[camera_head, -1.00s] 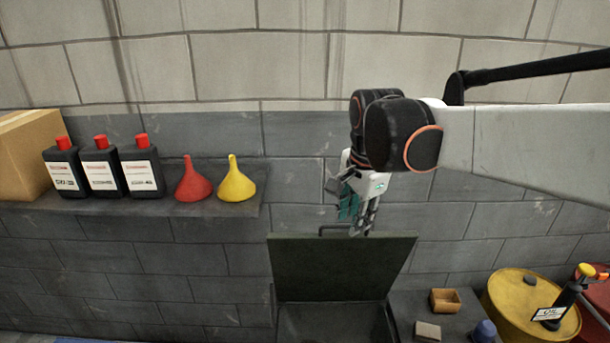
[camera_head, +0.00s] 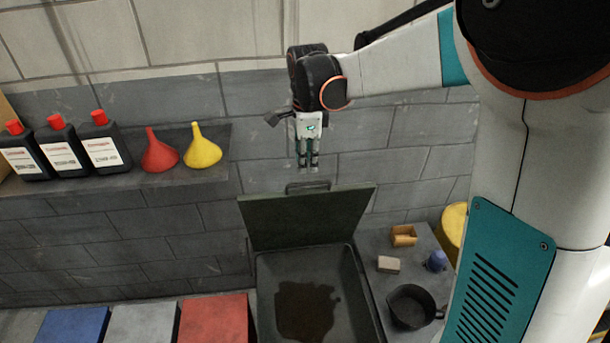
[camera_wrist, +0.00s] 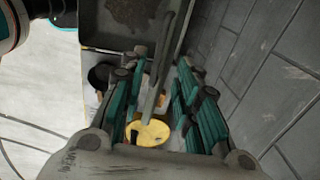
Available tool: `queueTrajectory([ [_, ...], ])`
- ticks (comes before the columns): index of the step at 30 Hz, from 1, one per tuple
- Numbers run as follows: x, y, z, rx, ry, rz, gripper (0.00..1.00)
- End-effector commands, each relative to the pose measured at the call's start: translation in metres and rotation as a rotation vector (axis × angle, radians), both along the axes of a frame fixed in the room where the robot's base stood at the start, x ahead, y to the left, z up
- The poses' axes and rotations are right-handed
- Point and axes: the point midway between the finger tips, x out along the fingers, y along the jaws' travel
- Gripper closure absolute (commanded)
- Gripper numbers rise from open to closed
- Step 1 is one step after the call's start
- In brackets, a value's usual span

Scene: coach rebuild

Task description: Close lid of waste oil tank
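The waste oil tank (camera_head: 361,290) is a dark open box with a brown oily patch on its floor. Its lid (camera_head: 305,220) is open and stands up at the back, near the grey wall. A bar handle (camera_head: 307,186) sits on the lid's top edge. My gripper (camera_head: 308,166) points down just above the handle, apart from it in the head view. The wrist view shows the two teal fingers (camera_wrist: 155,105) spread apart, with a grey bar, seemingly the handle or lid edge, between them in the picture. Nothing is gripped. The tank's inside (camera_wrist: 130,12) shows at the top there.
A shelf (camera_head: 130,180) at left carries black bottles (camera_head: 62,148), a red funnel (camera_head: 158,152) and a yellow funnel (camera_head: 203,148). Right of the tank are a dark pan (camera_head: 410,308), small blocks (camera_head: 389,264) and a yellow drum (camera_head: 452,228). Coloured boxes (camera_head: 213,320) stand at front left.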

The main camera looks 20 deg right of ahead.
Motion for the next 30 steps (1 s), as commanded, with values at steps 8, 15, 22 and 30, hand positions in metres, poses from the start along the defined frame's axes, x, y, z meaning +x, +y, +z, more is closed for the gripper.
queueTrajectory([
  [8,0.004,-0.001,-0.049,0.0,0.0,0.001,0.71],
  [15,0.006,-0.001,-0.07,0.0,0.0,0.001,0.71],
  [22,0.005,-0.001,-0.072,0.0,0.0,0.001,0.71],
  [30,0.005,-0.001,-0.072,0.0,0.0,0.001,1.0],
])
